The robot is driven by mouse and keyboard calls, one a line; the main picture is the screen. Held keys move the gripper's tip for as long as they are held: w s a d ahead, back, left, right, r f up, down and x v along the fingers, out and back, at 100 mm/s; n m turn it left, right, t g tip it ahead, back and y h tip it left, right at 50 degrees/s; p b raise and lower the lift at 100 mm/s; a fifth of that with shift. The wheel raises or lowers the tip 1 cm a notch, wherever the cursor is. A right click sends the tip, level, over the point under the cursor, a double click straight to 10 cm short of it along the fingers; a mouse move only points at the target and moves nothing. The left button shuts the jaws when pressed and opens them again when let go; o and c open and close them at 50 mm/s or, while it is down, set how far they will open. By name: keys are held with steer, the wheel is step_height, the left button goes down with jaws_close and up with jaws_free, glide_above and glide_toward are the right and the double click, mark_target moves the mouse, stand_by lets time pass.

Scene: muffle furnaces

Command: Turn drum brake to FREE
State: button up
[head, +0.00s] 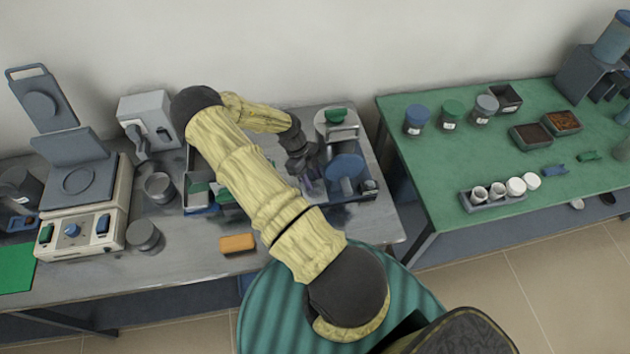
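My arm reaches across the grey bench, and my gripper (309,183) points down beside a small bench machine. It is small and dark here, and its fingers cannot be told as open or shut. The machine has a blue round disc (346,167), a silvery cylindrical part (334,126) with a green cap behind it, and a grey base (360,197). My gripper is just left of the blue disc; I cannot tell whether it touches anything. I cannot pick out the drum brake or read a FREE mark. My arm hides part of the bench left of the machine.
An orange block (237,243) lies near the front of the grey bench (190,250). A beige-and-grey device (85,215) with an open lid stands at left, near metal cups (159,187). A green table (420,165) at right holds jars and trays.

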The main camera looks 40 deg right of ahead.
mark_target(315, 186)
steer(key=shift+p+x, duration=0.3)
steer(key=shift+x, duration=1.3)
jaws_close()
steer(key=shift+w+b, duration=0.1)
steer(key=shift+b, duration=0.2)
steer(key=n+t+h+b, duration=0.1)
steer(key=n+b, duration=0.2)
steer(key=n, duration=0.1)
steer(key=shift+f, duration=0.15)
steer(key=n+b, duration=0.1)
steer(key=n, duration=0.1)
steer(key=n+t+h+b, duration=0.1)
steer(key=n, duration=0.1)
steer(key=shift+d+n+h+b, duration=0.15)
steer(key=shift+n+h+b, duration=0.15)
steer(key=shift+n+b, duration=0.1)
steer(key=shift+r+t, duration=0.2)
steer(key=shift+t, duration=0.1)
